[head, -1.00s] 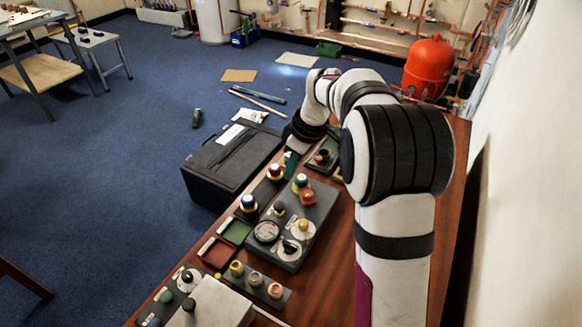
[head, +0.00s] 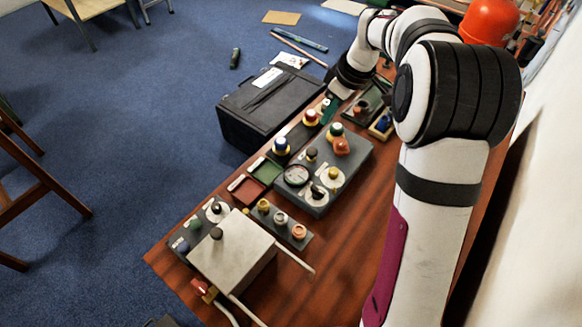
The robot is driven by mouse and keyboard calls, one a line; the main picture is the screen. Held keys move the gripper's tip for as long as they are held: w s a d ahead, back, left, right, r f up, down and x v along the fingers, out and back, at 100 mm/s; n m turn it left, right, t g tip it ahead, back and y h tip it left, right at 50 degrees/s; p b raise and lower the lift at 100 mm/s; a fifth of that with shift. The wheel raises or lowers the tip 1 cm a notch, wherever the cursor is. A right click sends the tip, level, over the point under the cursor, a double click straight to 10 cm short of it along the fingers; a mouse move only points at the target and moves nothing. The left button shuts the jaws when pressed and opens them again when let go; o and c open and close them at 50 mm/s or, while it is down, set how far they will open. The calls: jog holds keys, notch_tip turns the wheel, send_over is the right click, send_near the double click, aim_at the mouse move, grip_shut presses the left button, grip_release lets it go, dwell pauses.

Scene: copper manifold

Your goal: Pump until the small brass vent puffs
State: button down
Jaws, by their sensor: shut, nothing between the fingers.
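My gripper (head: 329,106) is at the far part of the wooden bench, small in view and partly hidden by my wrist. It looks shut and empty, with its tip close to a red-topped button (head: 310,116). Whether it touches anything is unclear. A dark grey control box (head: 318,203) stands mid-bench with a round gauge (head: 296,175), knobs and an orange-red dome (head: 341,147). A small yellow knob (head: 333,173) sits on a pale disc there. I cannot tell which part is the pump or the brass vent, and no puff shows.
Red and green trays (head: 246,190) lie left of the control box. A strip with several knobs (head: 281,218), a pale metal box (head: 232,256) and a red valve handle (head: 203,288) stand nearer. A black case (head: 262,112) stands beyond the bench's left edge. Bare wood lies right of the controls.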

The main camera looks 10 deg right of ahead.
send_near(313, 152)
jog(key=x, duration=0.4)
jog(key=w+x, duration=0.1)
jog(key=shift+a+f, duration=0.25)
jog(key=shift+a, duration=0.1)
jog(key=shift+w+f, duration=0.1)
jog(key=shift+f, duration=0.4)
jog(key=shift+f, duration=1.15)
